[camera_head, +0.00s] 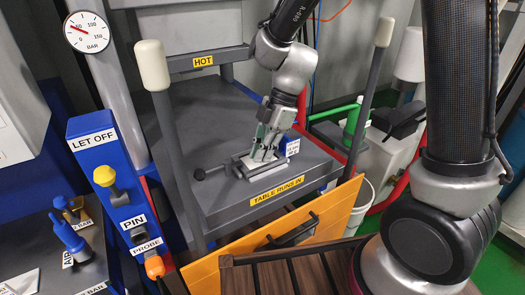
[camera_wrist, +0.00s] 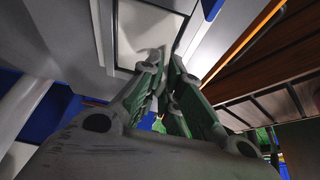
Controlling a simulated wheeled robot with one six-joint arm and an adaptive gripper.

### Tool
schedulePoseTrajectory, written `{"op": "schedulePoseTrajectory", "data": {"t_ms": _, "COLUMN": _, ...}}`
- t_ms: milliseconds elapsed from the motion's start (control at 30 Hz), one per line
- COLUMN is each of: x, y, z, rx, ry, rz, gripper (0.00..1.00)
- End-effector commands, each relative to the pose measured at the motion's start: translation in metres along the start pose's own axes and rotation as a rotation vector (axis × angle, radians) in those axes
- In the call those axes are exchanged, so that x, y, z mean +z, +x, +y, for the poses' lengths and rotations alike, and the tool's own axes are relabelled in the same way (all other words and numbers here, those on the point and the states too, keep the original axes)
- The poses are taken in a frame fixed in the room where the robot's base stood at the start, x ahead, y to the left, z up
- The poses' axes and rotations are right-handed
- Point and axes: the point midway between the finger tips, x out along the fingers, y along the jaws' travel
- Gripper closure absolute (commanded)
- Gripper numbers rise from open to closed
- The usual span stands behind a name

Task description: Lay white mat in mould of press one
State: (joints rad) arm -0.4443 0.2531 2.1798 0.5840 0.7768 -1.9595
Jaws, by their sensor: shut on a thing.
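My gripper (camera_head: 262,152) reaches down over the press table (camera_head: 215,200); its green-grey fingers (camera_wrist: 168,62) are shut on an edge of the white mat (camera_wrist: 150,25). In the head view the white mat (camera_head: 257,164) shows as a pale patch under the fingertips, at the mould (camera_head: 233,168). The mould is a low grey frame with a dark knobbed handle at its left. My fingers hide part of the mat, and I cannot tell whether it lies fully flat in the mould. The press's number is not readable.
White-capped posts (camera_head: 152,66) stand at both sides. A blue LET OFF panel (camera_head: 97,150) stands at left, and a green bottle (camera_head: 356,117) at right.

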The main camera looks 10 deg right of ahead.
Motion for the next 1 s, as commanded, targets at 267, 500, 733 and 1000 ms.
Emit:
{"op": "schedulePoseTrajectory", "data": {"t_ms": 267, "x": 0.000, "y": 0.001, "z": 0.000, "rx": 0.000, "ry": 0.000, "rz": 0.000, "gripper": 0.72}}
{"op": "schedulePoseTrajectory", "data": {"t_ms": 500, "x": -0.001, "y": -0.002, "z": 0.000, "rx": 0.001, "ry": 0.000, "rz": 0.000, "gripper": 0.72}}
{"op": "schedulePoseTrajectory", "data": {"t_ms": 733, "x": -0.001, "y": -0.041, "z": 0.001, "rx": 0.004, "ry": -0.001, "rz": 0.000, "gripper": 0.72}}
{"op": "schedulePoseTrajectory", "data": {"t_ms": 1000, "x": -0.001, "y": -0.099, "z": 0.001, "rx": 0.003, "ry": 0.000, "rz": -0.001, "gripper": 0.72}}
